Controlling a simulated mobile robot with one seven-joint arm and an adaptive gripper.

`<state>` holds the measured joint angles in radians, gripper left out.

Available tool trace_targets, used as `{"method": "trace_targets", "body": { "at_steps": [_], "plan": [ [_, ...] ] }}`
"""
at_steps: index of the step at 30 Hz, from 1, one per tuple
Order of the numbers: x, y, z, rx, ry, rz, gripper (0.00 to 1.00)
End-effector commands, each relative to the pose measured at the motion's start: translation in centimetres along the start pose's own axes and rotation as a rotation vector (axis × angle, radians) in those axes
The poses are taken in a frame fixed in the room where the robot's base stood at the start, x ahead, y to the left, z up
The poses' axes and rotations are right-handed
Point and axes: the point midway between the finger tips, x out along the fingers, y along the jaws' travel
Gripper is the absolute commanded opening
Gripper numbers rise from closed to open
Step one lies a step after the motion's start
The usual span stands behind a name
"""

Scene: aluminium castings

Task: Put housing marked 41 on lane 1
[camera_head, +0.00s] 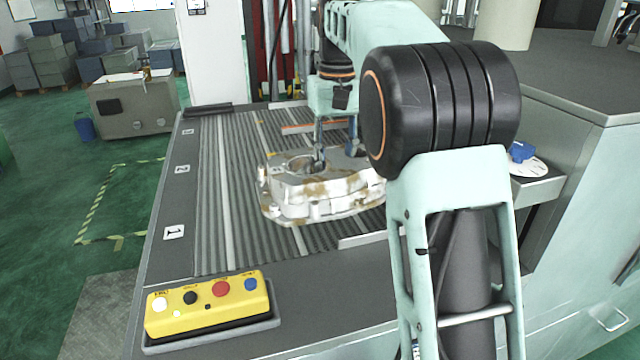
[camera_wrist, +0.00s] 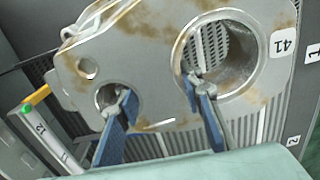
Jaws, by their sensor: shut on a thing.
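The housing is a pale metal casting with brown stains (camera_head: 318,190). In the wrist view the housing (camera_wrist: 145,50) shows a label reading 41 beside its large bore. My gripper (camera_head: 338,152) is over it; in the wrist view the gripper (camera_wrist: 160,96) has one blue finger at the small hole and the other in the large bore, shut on the wall between. The housing is over the ribbed lanes; I cannot tell whether it touches them. Lane 1's label (camera_head: 174,232) is at the near left edge, partly visible in the wrist view (camera_wrist: 313,53).
Labels 2 (camera_head: 182,169) and 3 (camera_head: 187,131) mark the farther lanes. A yellow button box (camera_head: 205,305) stands at the near left corner. An orange-edged strip (camera_head: 310,127) lies behind the housing. The ribbed surface (camera_head: 212,210) left of the housing is clear.

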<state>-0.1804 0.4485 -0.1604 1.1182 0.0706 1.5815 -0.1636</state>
Motion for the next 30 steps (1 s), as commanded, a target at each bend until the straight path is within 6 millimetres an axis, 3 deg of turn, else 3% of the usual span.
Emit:
{"method": "trace_targets", "body": {
  "at_steps": [14,18,24,30],
  "plan": [
    [3.1,-4.4,-6.9,-0.001,0.004,0.0,0.0],
    [5.6,-5.4,-8.5,-0.002,0.002,0.0,0.0],
    [7.7,-6.3,-10.0,0.0,0.005,0.0,0.0],
    [8.3,-6.6,-10.5,0.0,0.007,-0.001,0.0]
  ]
}}
